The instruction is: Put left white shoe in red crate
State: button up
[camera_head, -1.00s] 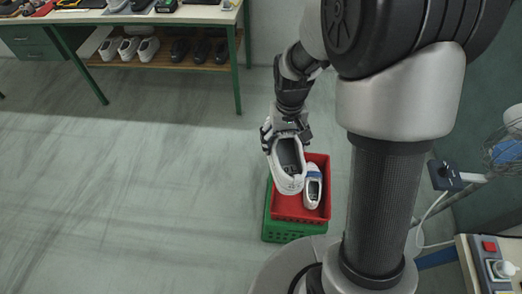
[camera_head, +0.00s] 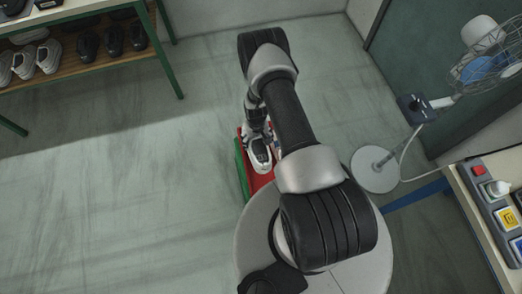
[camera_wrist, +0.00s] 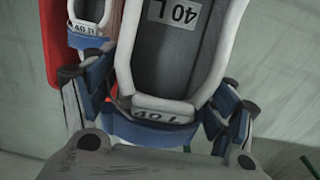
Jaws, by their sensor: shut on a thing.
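The left white shoe (camera_head: 261,158), with a dark insole marked 40 L, is held by its heel in my gripper (camera_head: 257,135). In the wrist view the blue-padded fingers (camera_wrist: 152,103) close on both sides of the heel of this shoe (camera_wrist: 177,60). The shoe is over the red crate (camera_head: 261,183); its height above the crate floor is hard to tell. In the wrist view a second white shoe (camera_wrist: 88,38), marked 40 R, lies beside it in the red crate (camera_wrist: 53,50). My arm hides much of the crate in the head view.
A green crate (camera_head: 240,172) shows under the red one. A shelf (camera_head: 85,62) with white and dark shoes stands at upper left. A fan (camera_head: 490,60) on a stand and a bench with buttons (camera_head: 488,200) are at right. The floor at left is clear.

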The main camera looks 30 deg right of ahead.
aim_at(261, 148)
jog(key=f, duration=0.2)
jog(key=s+f, duration=0.2)
jog(key=f, duration=0.1)
jog(key=shift+s+d+f+b, duration=0.1)
jog(key=shift+d+f+b, duration=0.2)
jog(key=shift+d, duration=0.05)
jog(key=shift+f+b, duration=2.6)
jog(key=shift+f, duration=4.25)
jog(key=o, duration=1.4)
jog(key=shift+c, duration=0.2)
